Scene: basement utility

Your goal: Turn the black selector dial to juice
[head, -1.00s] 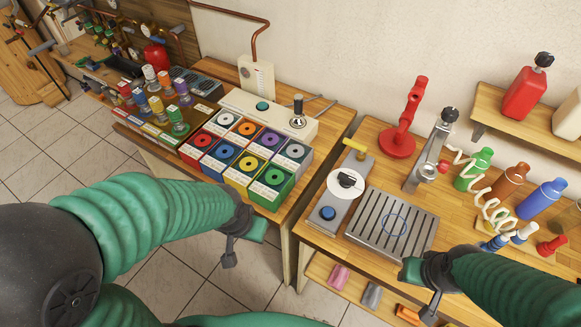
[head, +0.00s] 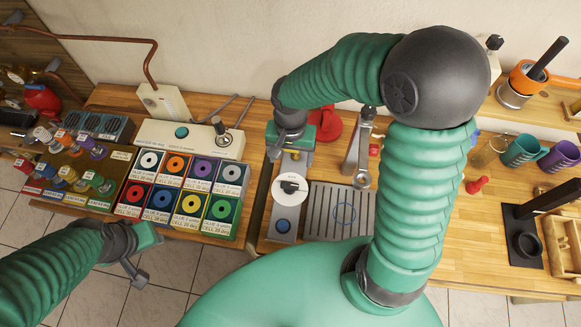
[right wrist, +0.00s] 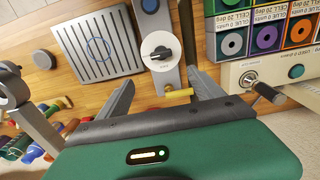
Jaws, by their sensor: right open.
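The black selector dial (head: 289,187) sits on a round white plate on the narrow grey panel (head: 284,209). It also shows in the right wrist view (right wrist: 160,53), above the gap between my right fingers. Its markings are too small to read. My right gripper (head: 292,150) is open and empty, over the panel's back end behind the dial, and does not visibly touch the dial. A yellow handle (right wrist: 179,92) lies between the right fingers near the palm in the right wrist view. My left gripper (head: 146,258) is in front of the cell boxes; its jaw opening is unclear.
A blue button (head: 283,225) is on the panel in front of the dial. A slotted drip tray (head: 330,208) and a grey metal stand (head: 358,150) are just right. Coloured cell boxes (head: 180,190) are to the left. My right arm hides part of the bench.

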